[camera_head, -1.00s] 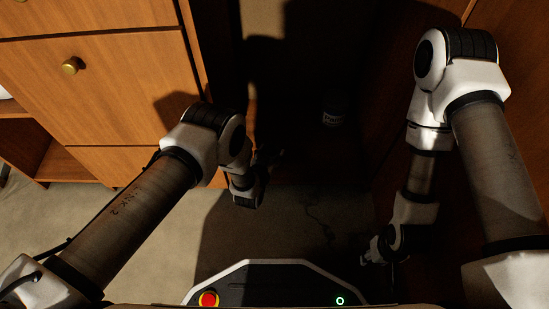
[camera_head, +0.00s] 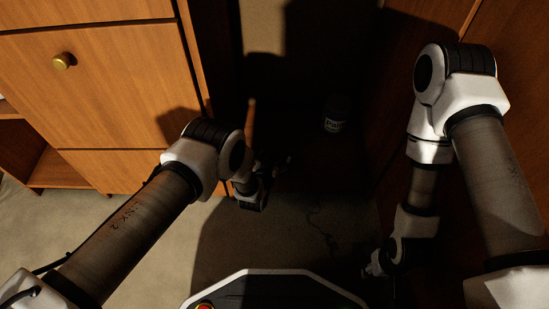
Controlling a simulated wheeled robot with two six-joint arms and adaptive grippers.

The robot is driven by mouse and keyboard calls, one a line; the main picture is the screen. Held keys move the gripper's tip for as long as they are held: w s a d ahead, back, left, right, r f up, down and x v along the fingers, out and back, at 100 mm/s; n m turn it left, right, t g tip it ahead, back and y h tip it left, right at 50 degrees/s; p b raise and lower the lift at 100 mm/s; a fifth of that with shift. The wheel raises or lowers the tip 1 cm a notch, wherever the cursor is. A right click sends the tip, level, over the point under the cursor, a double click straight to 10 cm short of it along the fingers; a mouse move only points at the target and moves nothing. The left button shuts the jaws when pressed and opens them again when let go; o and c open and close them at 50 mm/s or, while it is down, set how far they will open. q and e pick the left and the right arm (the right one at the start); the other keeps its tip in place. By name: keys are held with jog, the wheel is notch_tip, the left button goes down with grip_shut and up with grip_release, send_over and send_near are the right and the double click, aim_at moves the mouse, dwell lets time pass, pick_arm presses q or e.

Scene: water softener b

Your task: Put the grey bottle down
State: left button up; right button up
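A dark grey bottle (camera_head: 335,118) with a pale label stands in the shadowed recess between the cabinets, right of the picture's middle. It looks upright; the surface under it is too dark to make out. My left gripper (camera_head: 282,164) is in shadow, below and left of the bottle, with a visible gap between them. Its fingers are too dark to tell open from shut. My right gripper (camera_head: 374,268) hangs low on the right, well away from the bottle. Its fingers are small and dark, and their state is unclear.
A wooden drawer cabinet (camera_head: 105,95) with a brass knob (camera_head: 64,61) stands on the left. A wooden panel (camera_head: 510,40) rises on the right, close to my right arm.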

pick_arm(q)
jog(key=shift+r, duration=0.15)
jog(key=p+v, duration=0.6)
jog(key=v, duration=0.6)
